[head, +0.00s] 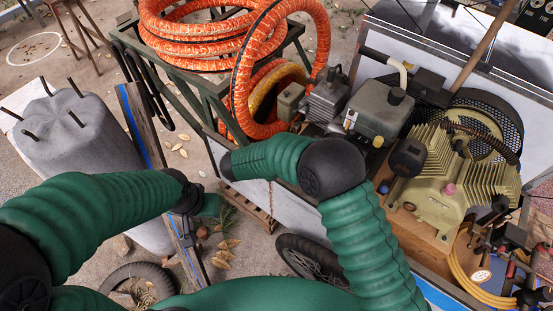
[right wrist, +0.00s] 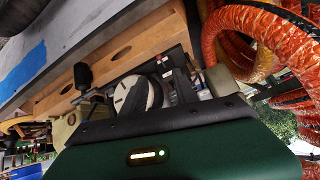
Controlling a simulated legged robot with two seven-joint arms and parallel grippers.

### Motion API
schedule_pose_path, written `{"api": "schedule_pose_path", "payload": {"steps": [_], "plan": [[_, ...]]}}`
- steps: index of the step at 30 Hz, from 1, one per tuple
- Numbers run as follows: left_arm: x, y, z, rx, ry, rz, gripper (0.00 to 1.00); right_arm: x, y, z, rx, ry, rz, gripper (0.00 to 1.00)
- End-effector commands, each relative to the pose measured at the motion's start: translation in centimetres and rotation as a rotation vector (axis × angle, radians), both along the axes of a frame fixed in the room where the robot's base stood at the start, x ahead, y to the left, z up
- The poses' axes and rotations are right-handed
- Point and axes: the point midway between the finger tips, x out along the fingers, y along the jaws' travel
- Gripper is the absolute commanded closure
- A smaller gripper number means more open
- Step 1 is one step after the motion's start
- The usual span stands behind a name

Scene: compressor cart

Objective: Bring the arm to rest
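My left arm (head: 95,215), in a ribbed green sleeve, reaches in from the left in the head view. Its dark wrist (head: 187,193) is over the ground beside the cart; its fingers cannot be made out. My right arm (head: 370,240) rises from the lower right to a black elbow (head: 332,168). Its forearm (head: 270,158) bends left and ends in front of the cart's near side, below the orange hose. The right fingers are hidden in the head view.
The compressor (head: 445,175) stands on the cart at the right. Coiled orange hose (head: 215,40) lies in a metal frame at the back. A wheel (head: 310,258) shows low in the middle. Leaf-strewn ground lies between.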

Motion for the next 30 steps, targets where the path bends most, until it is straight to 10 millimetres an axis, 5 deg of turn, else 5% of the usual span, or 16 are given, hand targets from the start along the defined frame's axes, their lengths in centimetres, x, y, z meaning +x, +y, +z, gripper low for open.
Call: {"api": "schedule_pose_path", "payload": {"steps": [6, 20, 23, 27, 30], "plan": [[0.0, 0.0, -0.1, 0.000, 0.000, 0.000, 0.64, -1.2, 0.9, 1.6, 0.001, 0.001, 0.000, 0.65], [0.0, 0.0, -0.1, 0.000, 0.000, 0.000, 0.64, -1.0, 0.8, 1.8, 0.002, -0.006, 0.006, 0.65], [0.0, 0.0, -0.1, 0.000, 0.000, 0.000, 0.64, 0.8, 0.2, 3.5, 0.022, -0.061, 0.063, 0.65], [0.0, 0.0, -0.1, 0.000, 0.000, 0.000, 0.64, 4.4, -1.8, 8.6, 0.074, -0.177, 0.290, 0.65], [0.0, 0.0, -0.1, 0.000, 0.000, 0.000, 0.64, 4.0, -4.0, 11.1, 0.094, -0.172, 0.483, 0.65]]}}
